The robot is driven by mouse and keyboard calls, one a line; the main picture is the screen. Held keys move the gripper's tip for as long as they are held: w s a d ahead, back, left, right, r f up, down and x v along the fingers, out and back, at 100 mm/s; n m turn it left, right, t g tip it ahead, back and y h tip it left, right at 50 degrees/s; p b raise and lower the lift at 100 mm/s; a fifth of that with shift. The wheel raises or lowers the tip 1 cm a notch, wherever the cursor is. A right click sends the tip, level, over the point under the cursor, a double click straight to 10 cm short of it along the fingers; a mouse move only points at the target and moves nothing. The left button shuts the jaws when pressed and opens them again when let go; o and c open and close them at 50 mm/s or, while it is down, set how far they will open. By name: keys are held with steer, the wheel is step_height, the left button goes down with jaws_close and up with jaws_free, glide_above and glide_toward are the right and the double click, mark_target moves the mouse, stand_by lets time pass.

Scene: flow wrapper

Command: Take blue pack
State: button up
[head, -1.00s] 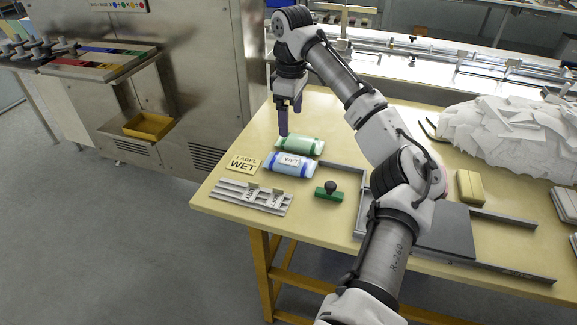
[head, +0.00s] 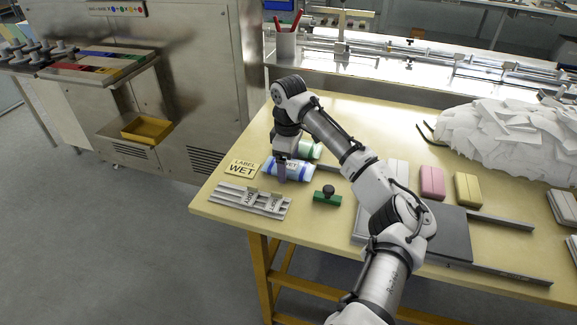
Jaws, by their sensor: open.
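The blue pack (head: 301,171), white in the middle with a printed "WET" label and blue ends, lies on the yellow table near its left side. My gripper (head: 282,178) is open and low at the left part of the blue pack, pointing down; one finger covers part of it. I cannot tell whether the fingers touch it. A green pack (head: 312,149) lies just behind the blue pack, partly hidden by my arm.
A "LABEL WET" card (head: 241,168) lies left of the blue pack. A slotted metal rack (head: 238,199) and a green-based stamp (head: 328,196) are in front. A pink block (head: 432,182) and a yellow block (head: 467,189) stand right, beside a grey plate (head: 445,235).

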steer(key=shift+f, duration=0.2)
steer(key=c, duration=1)
steer(key=shift+r, duration=0.1)
steer(key=shift+c, duration=0.2)
